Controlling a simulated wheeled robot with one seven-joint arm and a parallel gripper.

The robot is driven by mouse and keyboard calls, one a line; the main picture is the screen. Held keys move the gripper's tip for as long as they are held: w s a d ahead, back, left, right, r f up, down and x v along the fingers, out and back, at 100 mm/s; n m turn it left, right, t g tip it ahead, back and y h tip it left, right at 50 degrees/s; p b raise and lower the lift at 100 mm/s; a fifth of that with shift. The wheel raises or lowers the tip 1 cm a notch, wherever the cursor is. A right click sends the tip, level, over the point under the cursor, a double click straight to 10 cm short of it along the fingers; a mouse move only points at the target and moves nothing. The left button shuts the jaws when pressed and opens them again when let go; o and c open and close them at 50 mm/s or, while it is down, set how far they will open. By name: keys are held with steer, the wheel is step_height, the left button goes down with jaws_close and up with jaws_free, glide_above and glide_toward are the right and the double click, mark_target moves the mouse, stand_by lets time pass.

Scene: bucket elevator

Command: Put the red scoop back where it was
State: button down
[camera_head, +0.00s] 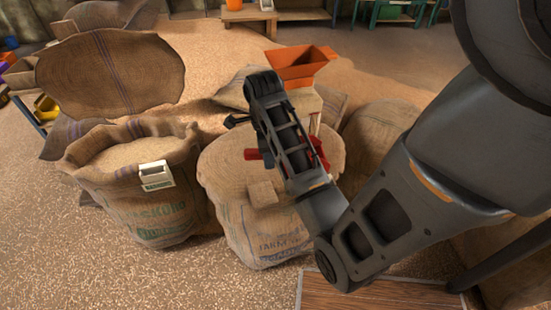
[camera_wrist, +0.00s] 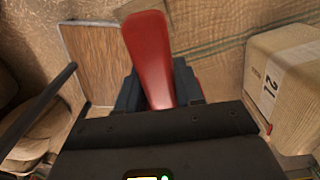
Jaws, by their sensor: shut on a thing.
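The red scoop (camera_wrist: 150,50) is between the fingers of my gripper (camera_wrist: 160,88) in the wrist view, with its red end pointing up in the picture. My gripper is shut on the scoop. Whether the scoop touches the surface below cannot be told.
An open grain sack (camera_head: 150,205) with a white label (camera_head: 156,175) stands to the left. An orange hopper (camera_head: 300,65) is behind. A box marked 12 (camera_wrist: 285,85) is at right in the wrist view.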

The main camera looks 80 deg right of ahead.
steer(key=w+d+f, duration=0.1)
steer(key=d+f, duration=0.1)
steer(key=d, duration=0.1)
steer(key=w+d+f, duration=0.2)
steer(key=d, duration=0.1)
steer(key=w+d+f, duration=0.2)
steer(key=d, duration=0.1)
steer(key=shift+w+d+f, duration=0.15)
steer(key=shift+d+f, duration=0.05)
steer(key=shift+f, duration=2.05)
steer(key=shift+f, duration=0.15)
steer(key=c, duration=0.7)
jaws_free()
